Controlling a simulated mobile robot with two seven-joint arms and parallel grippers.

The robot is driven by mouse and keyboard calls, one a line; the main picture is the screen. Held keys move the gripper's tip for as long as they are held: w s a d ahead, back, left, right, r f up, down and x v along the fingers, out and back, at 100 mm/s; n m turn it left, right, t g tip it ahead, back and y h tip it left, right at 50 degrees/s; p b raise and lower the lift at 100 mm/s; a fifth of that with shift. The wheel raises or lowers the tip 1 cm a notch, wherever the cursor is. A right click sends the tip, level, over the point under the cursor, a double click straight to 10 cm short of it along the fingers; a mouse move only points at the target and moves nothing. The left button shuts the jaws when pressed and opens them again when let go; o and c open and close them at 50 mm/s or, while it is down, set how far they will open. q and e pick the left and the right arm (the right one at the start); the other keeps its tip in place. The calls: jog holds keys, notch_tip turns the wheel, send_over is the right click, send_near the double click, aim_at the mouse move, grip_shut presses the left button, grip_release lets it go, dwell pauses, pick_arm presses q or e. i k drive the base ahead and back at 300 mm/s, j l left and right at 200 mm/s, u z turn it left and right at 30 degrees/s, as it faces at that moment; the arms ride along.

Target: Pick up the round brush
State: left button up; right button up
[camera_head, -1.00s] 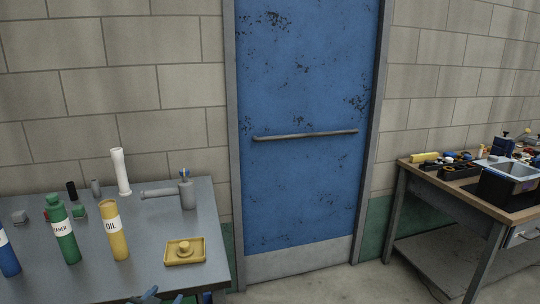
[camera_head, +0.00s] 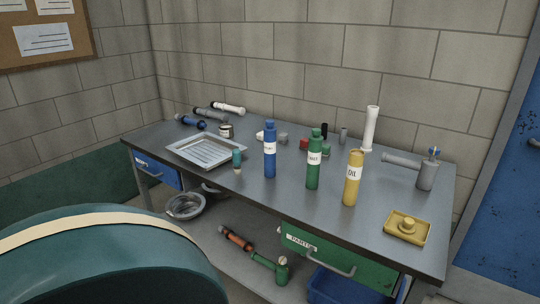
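A small upright item with a teal top and a pale lower end (camera_head: 238,160) stands on the grey workbench (camera_head: 210,188), beside the right edge of the metal tray. It may be the round brush, but it is too small to tell for sure. A cup-shaped grey holder (camera_head: 426,176) at the bench's right end has thin blue and yellow items sticking out of its top. Neither of my grippers is in view.
Blue (camera_head: 270,152), green (camera_head: 314,162) and yellow (camera_head: 353,180) bottles stand mid-bench. A metal tray (camera_head: 207,135) lies left, a yellow dish (camera_head: 390,231) at the front right. A large teal rounded object (camera_head: 110,265) fills the lower left. A blue door (camera_head: 510,190) is at right.

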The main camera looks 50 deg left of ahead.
aim_at(236, 153)
jog(key=u, duration=1.9)
